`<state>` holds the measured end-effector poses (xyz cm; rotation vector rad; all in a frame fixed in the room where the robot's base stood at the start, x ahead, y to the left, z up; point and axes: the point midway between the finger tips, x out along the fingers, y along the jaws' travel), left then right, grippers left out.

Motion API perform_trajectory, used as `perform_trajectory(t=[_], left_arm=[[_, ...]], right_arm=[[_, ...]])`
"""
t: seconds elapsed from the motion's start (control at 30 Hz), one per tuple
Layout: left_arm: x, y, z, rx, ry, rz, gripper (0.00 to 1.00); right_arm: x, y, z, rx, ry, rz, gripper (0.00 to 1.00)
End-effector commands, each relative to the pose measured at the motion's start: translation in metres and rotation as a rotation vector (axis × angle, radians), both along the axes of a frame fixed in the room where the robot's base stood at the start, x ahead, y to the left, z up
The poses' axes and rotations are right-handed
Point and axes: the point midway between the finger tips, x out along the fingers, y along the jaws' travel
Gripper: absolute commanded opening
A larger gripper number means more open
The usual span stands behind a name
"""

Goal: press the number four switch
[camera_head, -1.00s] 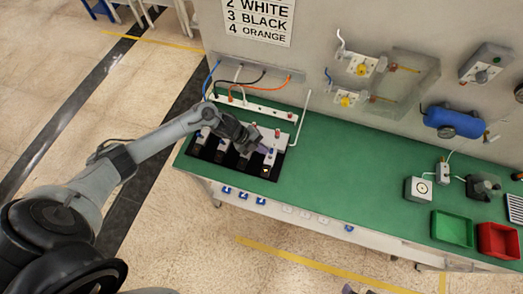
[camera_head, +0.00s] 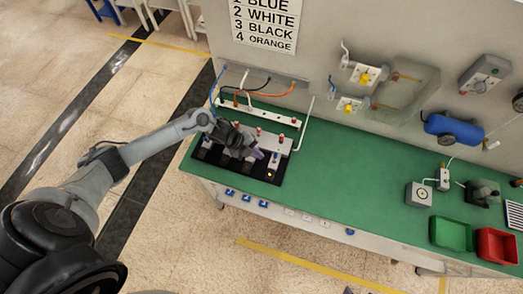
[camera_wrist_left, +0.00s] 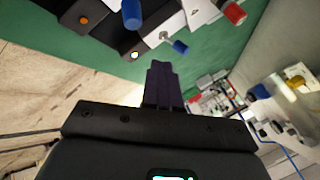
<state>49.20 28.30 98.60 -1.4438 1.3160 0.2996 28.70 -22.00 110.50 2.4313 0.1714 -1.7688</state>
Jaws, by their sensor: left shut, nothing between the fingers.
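The switch panel (camera_head: 282,177) sits at the left end of the green bench, with several white switch units on black bases. The rightmost unit (camera_head: 273,160) is beside my left gripper (camera_head: 259,153), and a small lamp (camera_head: 270,173) glows at its front. My left gripper is shut and empty, its fingertips low by the panel's right part. In the left wrist view the shut fingers (camera_wrist_left: 162,82) point toward a blue-tipped switch lever (camera_wrist_left: 180,47), with a visible gap in the picture. The glowing lamp (camera_wrist_left: 134,55) is left of that lever. My arm hides part of the panel. My right gripper is out of view.
A wall sign (camera_head: 265,22) lists 1 blue, 2 white, 3 black, 4 orange. Coloured wires run to a white strip (camera_head: 262,113) with red knobs behind the switches. A thin white rod (camera_head: 304,124) stands right of it. The bench's middle (camera_head: 350,160) is clear.

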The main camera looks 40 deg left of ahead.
Motion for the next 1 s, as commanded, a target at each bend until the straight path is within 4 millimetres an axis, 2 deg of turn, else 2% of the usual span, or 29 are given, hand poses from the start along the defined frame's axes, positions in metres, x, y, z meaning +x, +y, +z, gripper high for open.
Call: perform_trajectory(t=[0.2, 0.5, 0.7, 1.0], left_arm=[[-0.009, 0.028, 0.034, 0.004, -0.003, -0.001, 0.0], [-0.019, 0.053, 0.068, 0.002, -0.001, 0.0, 0.0], [-0.021, 0.058, 0.077, 0.0, 0.0, 0.0, 0.0], [-0.021, 0.059, 0.079, 0.0, -0.001, 0.0, 0.0]], right_arm=[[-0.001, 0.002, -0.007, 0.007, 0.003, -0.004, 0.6], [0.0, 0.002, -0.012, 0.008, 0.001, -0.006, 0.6], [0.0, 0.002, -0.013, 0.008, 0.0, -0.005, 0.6], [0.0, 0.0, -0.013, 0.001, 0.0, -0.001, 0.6]])
